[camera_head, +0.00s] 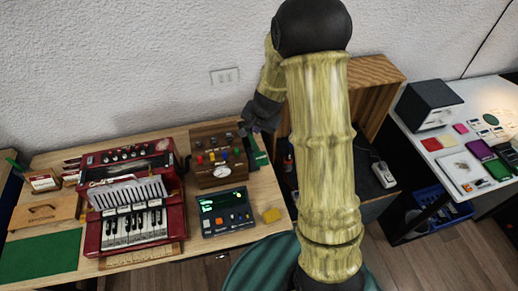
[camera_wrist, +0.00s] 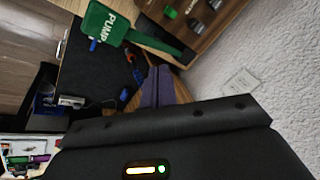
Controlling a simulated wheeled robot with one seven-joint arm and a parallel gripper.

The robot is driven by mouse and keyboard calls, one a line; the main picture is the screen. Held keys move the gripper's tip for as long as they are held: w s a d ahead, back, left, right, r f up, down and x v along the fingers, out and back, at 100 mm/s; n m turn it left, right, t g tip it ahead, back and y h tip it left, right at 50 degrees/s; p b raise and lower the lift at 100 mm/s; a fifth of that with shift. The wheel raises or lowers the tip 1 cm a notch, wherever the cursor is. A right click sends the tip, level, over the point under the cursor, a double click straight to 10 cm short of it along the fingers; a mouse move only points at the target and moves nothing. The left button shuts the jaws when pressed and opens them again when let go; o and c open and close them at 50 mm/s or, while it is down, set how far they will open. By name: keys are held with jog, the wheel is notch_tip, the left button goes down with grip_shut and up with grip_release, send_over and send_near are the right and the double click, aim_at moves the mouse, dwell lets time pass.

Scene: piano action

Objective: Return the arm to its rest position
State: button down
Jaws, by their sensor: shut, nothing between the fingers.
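My arm, with yellow-green bamboo-like links and black joints, rises through the middle of the head view and bends down to the left at the top. My gripper (camera_head: 247,128) is dark and hangs above the back right of the wooden table, near the wooden box of coloured knobs (camera_head: 218,158). In the wrist view the fingers of my gripper (camera_wrist: 158,75) are together with nothing between them. My arm hides part of the scene behind it.
A red accordion-like keyboard (camera_head: 130,205) and a device with a green display (camera_head: 227,211) occupy the wooden table (camera_head: 205,250). A green "PUMP" sign (camera_wrist: 118,27) shows beyond the fingers. A black box (camera_head: 428,105) stands on the right table. The white wall is behind.

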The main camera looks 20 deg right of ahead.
jog(key=shift+r, duration=0.1)
dwell(0.6)
jog(key=s+r+n+g, duration=0.1)
jog(key=s+r+n, duration=0.2)
jog(key=s, duration=0.7)
jog(key=s+r+n+b, duration=0.1)
jog(key=s+r+n, duration=0.3)
jog(key=s, duration=0.6)
jog(key=shift+s+r+n+g+h, duration=0.3)
jog(key=shift+n+g+h, duration=0.1)
jog(key=shift+n, duration=0.1)
